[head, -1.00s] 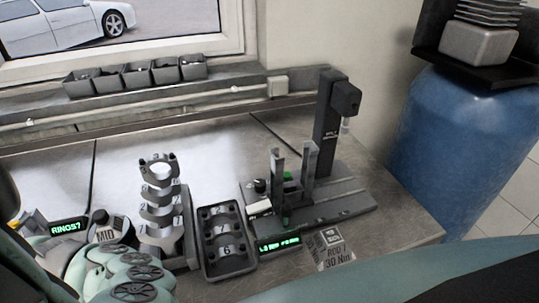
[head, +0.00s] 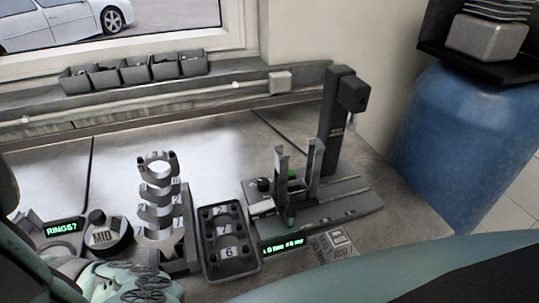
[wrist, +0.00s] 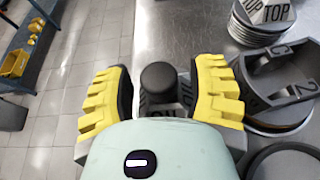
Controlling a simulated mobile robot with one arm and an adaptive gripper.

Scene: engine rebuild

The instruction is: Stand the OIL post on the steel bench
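A dark, round-topped post (wrist: 158,88) stands between the yellow-padded fingers of my gripper (wrist: 161,72) in the wrist view. Pale lettering shows on the dark piece below its top, but it is too hidden and angled for me to read as OIL. The fingers are open, one on each side of the post, with a gap visible on the left. The post stands over a grey metal surface near its edge. The steel bench (head: 115,150) shows in the head view, with bare metal at its back left. My gripper is not visible in the head view.
In the wrist view, discs marked TOP (wrist: 262,18) and a ring-like part (wrist: 285,85) lie close to the right. In the head view, a ring stand (head: 158,210), a numbered tray (head: 230,245), a MID dial (head: 105,233) and a press (head: 335,120) occupy the bench.

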